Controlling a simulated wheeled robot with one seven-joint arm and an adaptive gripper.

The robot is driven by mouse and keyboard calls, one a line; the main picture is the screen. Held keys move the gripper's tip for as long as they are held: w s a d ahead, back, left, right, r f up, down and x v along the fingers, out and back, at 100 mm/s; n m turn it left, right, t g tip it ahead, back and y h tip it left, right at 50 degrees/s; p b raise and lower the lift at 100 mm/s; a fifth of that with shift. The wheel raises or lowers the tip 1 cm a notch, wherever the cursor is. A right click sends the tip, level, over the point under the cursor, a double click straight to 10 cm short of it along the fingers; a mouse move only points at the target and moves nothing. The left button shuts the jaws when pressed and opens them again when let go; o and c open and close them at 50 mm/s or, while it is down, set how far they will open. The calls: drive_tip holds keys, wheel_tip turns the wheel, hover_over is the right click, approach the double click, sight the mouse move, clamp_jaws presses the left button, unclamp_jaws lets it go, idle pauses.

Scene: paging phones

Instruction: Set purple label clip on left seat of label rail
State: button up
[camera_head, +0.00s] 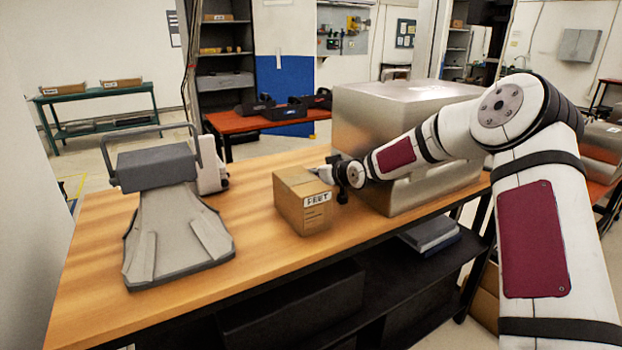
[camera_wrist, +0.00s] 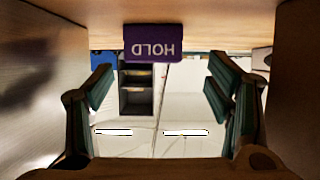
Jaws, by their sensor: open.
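The purple label clip (camera_wrist: 150,42), marked HOLD, shows upside down at the top middle of the wrist view, against a wood-coloured surface. My gripper (camera_wrist: 160,105) is open, its two fingers wide apart left and right, with nothing between the pads. The clip appears ahead of the fingers, a little left of centre; I cannot tell the distance.
The cardboard box with a white label stands on the wooden table (camera_head: 255,255), close to my gripper. A large metal case (camera_head: 400,105) stands right behind my forearm. A grey device with a handle (camera_head: 170,220) stands at left. The table between it and the box is clear.

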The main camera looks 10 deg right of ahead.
drive_tip(key=shift+d+x, duration=0.15)
drive_tip(key=shift+x, duration=1.1)
drive_tip(key=shift+d+x, duration=0.2)
drive_tip(key=shift+x, duration=1.1)
drive_tip(key=shift+w+r, duration=0.15)
drive_tip(key=c, duration=1.1)
drive_tip(key=shift+r, duration=0.1)
drive_tip(key=shift+c, duration=0.2)
